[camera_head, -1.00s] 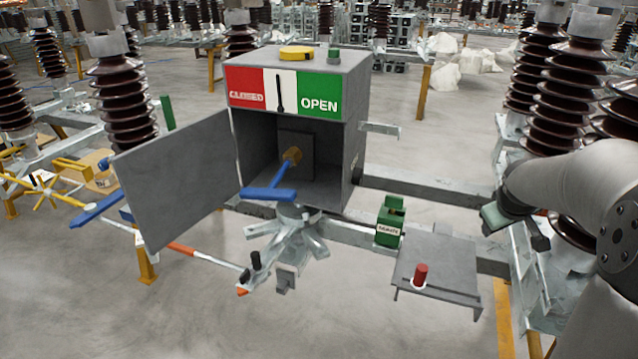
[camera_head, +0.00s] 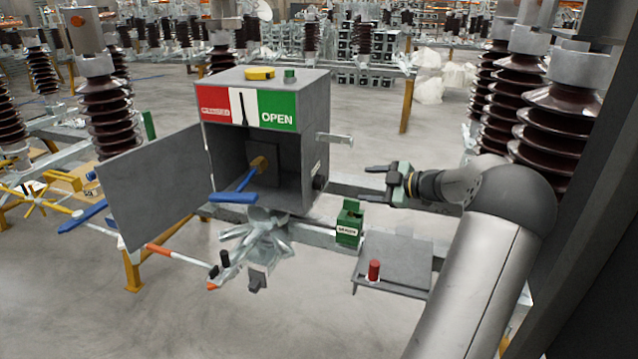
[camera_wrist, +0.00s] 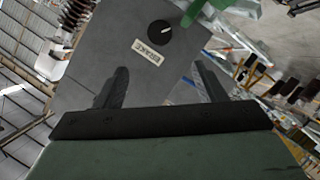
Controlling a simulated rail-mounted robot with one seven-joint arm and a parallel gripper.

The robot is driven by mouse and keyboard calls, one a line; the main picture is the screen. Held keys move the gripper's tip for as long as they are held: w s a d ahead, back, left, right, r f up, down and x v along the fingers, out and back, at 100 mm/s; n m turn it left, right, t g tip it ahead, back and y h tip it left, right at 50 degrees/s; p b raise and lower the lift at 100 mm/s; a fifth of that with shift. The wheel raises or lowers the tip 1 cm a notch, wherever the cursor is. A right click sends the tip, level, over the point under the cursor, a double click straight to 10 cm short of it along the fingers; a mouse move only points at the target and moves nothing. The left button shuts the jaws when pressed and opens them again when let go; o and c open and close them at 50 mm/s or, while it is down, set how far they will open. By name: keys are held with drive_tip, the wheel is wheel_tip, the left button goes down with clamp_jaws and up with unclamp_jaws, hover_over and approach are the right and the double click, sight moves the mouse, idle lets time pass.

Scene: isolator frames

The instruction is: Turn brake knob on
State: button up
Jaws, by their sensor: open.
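The brake knob (camera_head: 319,182) is a small black round knob low on the right side of the grey cabinet (camera_head: 318,135). In the wrist view the knob (camera_wrist: 160,32) has a white pointer mark, and a white label (camera_wrist: 150,52) that seems to read BRAKE is beside it. My gripper (camera_head: 368,183) is to the right of the cabinet, its fingers pointing left at the knob's side, with a gap between. In the wrist view my gripper (camera_wrist: 160,68) is open and empty, and the knob lies just beyond and between the fingertips.
The cabinet door (camera_head: 155,190) stands open to the left, with a blue handle (camera_head: 235,197) in front. Below my gripper are a green labelled block (camera_head: 348,222) and a grey shelf (camera_head: 405,255) with a red peg (camera_head: 374,270). A metal bracket (camera_head: 335,139) juts from the cabinet.

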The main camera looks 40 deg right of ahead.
sight(322, 183)
drive_tip(key=p+x, duration=0.1)
drive_tip(key=x, duration=1.3)
drive_tip(key=shift+w+f, duration=0.15)
drive_tip(key=shift+p, duration=0.3)
drive_tip(key=c, duration=1)
